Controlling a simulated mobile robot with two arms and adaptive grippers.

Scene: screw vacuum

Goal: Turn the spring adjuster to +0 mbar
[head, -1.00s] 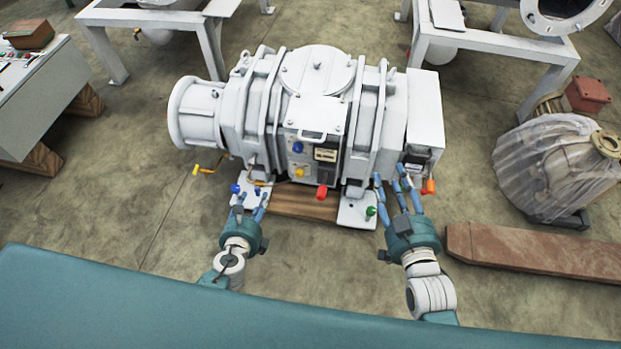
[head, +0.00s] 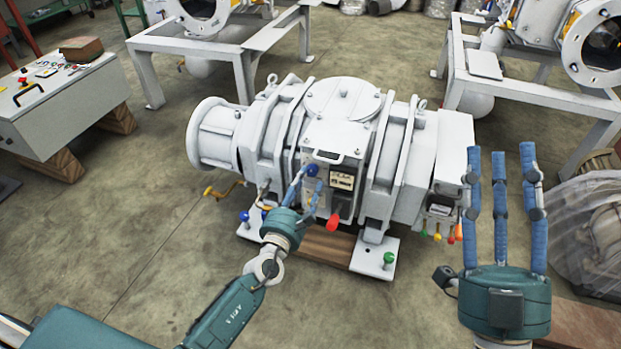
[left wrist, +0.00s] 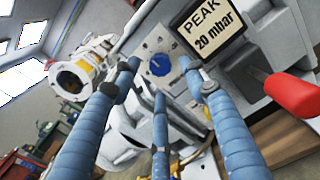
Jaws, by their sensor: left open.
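A blue round knob (head: 312,170), which looks like the spring adjuster, sits on the front panel of the white vacuum machine (head: 343,100). In the left wrist view the knob (left wrist: 159,65) is on a grey plate, with a thin light pointer line on it. A display (left wrist: 208,33) beside it reads "PEAK 20 mbar". My left gripper (head: 306,186) is open just in front of the knob. In the left wrist view its blue fingers (left wrist: 165,84) spread below and around the knob; contact cannot be told. My right gripper (head: 500,165) is open and empty, fingers up, at the right.
A red handle (head: 333,223) sticks out below the display, right of my left fingers; it is also large in the left wrist view (left wrist: 294,94). A control desk (head: 62,105) is left.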

